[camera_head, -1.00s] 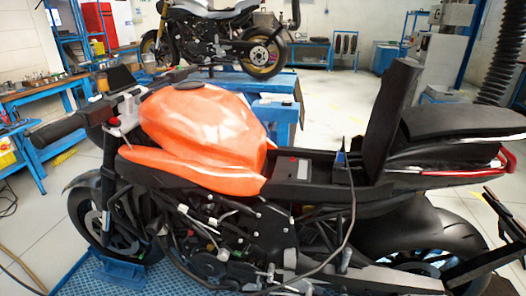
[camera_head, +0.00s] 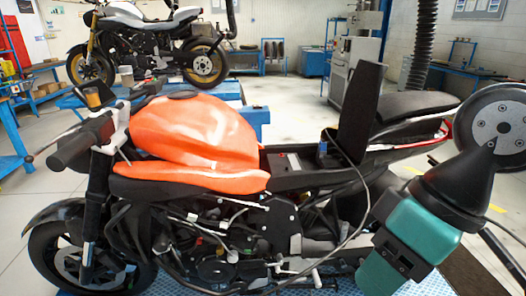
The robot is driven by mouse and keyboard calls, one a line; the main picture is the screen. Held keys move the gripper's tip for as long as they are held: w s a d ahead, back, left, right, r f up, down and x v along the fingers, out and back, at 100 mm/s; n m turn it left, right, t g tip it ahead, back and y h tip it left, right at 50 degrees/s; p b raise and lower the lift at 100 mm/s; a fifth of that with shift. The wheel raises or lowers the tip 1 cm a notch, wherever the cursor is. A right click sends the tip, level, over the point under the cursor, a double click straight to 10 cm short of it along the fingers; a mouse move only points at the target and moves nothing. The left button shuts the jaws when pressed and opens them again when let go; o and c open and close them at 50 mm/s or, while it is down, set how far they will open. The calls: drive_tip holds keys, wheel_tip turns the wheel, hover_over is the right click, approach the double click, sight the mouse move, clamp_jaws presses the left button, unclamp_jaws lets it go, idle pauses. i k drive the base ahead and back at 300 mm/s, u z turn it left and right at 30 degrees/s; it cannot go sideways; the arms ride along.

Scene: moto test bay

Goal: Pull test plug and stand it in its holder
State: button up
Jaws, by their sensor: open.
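The test plug (camera_head: 323,148) appears as a small dark and blue piece in the open bay under the raised seat of the orange motorcycle (camera_head: 195,135). A black cable (camera_head: 365,205) loops from it down across the bike's side. How deep the plug sits cannot be told. I cannot pick out the holder.
The black raised seat (camera_head: 357,110) stands upright just right of the plug. The black tail (camera_head: 415,130) lies behind it. A blue bench (camera_head: 225,100) and a second motorcycle (camera_head: 150,45) stand behind. A blue workbench (camera_head: 15,130) is at the left. Open floor lies at the back.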

sight(322, 147)
drive_tip(key=u, duration=0.1)
drive_tip(key=i, duration=1)
